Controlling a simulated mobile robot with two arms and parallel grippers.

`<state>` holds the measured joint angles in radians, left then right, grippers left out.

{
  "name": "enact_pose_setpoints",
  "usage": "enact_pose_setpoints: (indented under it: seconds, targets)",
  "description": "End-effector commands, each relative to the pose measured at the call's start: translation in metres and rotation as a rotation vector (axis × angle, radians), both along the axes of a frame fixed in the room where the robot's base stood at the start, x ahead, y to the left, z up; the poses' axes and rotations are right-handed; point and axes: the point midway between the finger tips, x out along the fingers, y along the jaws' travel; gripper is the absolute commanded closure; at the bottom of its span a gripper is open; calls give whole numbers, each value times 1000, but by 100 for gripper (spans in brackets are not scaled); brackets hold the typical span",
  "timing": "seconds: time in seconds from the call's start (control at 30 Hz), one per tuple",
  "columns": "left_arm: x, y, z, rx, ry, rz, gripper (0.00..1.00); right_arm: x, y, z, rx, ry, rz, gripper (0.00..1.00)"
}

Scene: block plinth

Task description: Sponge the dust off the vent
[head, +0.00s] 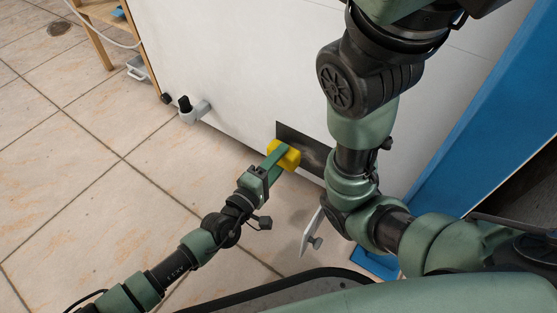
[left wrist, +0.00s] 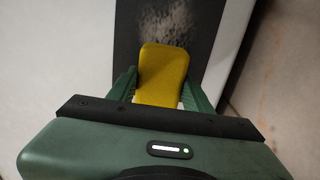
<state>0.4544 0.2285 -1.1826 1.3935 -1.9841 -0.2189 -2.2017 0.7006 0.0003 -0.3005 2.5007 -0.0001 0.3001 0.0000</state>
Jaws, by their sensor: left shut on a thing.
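The vent is a dark flat panel (head: 292,134) low on the white wall, partly hidden by my right arm in the head view. In the left wrist view the vent (left wrist: 128,35) carries a patch of pale grey dust (left wrist: 184,24) beyond the sponge. My left gripper (head: 275,157) is shut on a yellow sponge (head: 288,153), which also shows between the green fingers in the left wrist view (left wrist: 162,75). The sponge is at the vent's front; I cannot tell whether it touches.
A grey pipe fitting with a black knob (head: 190,108) sticks out at the wall's foot, left of the vent. A wooden shelf stand (head: 98,42) is at upper left. A blue panel (head: 485,105) stands at right. The tiled floor (head: 80,165) at left is clear.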

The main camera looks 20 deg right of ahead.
Motion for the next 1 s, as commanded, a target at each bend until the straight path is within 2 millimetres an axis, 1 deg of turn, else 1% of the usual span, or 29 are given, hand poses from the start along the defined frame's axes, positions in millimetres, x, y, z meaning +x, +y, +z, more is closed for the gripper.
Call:
enact_pose_setpoints:
  seconds: [0.77,1.0]
  targets:
    - [9,-12,0,0,-1,-1,82,1,0,0,0,1,-1,54]
    - [3,-17,2,-1,2,-1,82,1,0,6,0,2,-1,54]
